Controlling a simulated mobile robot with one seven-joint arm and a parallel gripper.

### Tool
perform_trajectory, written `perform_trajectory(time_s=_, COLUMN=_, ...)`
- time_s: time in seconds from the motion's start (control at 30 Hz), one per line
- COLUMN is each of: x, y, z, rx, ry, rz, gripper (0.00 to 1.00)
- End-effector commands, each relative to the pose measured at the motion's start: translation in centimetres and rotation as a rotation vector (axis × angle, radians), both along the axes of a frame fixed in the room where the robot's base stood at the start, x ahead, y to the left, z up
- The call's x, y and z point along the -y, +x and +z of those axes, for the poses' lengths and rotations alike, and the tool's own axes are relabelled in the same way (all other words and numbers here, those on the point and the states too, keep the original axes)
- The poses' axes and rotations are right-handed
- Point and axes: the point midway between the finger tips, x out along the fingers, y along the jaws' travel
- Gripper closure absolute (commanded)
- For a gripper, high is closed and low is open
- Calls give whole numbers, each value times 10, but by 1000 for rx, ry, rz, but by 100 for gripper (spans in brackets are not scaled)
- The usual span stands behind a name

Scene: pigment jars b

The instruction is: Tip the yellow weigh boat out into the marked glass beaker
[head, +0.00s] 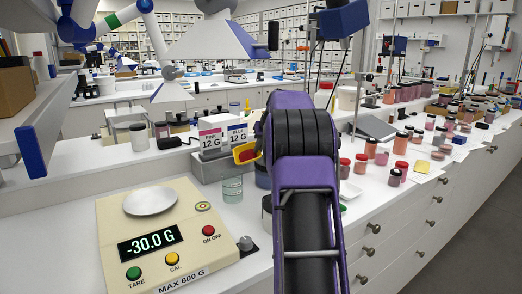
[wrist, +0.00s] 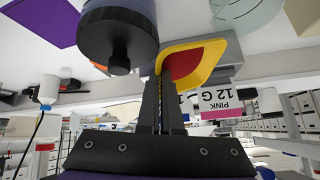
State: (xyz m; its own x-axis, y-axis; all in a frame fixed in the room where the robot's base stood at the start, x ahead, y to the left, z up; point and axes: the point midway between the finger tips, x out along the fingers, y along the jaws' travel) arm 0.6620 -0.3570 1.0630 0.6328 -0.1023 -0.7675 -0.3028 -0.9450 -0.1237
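The yellow weigh boat (head: 240,147) with red pigment in it is at the left of my arm in the head view, above and slightly right of the glass beaker (head: 232,189). In the wrist view my gripper (wrist: 166,76) is shut on the edge of the weigh boat (wrist: 214,55), with red showing inside. The boat looks tilted in the head view. The beaker stands upright on the bench and looks faintly greenish; its contents are unclear. Part of a clear glass vessel, likely the beaker (wrist: 246,12), shows at the top of the wrist view. My arm hides my fingers in the head view.
A scale (head: 175,240) reading -30.0 G stands left of the beaker, with a white dish (head: 150,201) on it. Boxes labelled pink (head: 211,135) and blue (head: 238,132) stand behind. A dark round object (wrist: 117,30) is close beside the boat. Several red-lidded jars (head: 361,163) stand right.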

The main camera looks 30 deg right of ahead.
Motion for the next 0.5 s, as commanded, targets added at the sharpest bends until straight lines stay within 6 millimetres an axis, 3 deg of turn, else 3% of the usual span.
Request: perform_trajectory(time_s=0.5, x=-22, y=-9, z=13, rx=71, ry=-171, rz=1, gripper=100)
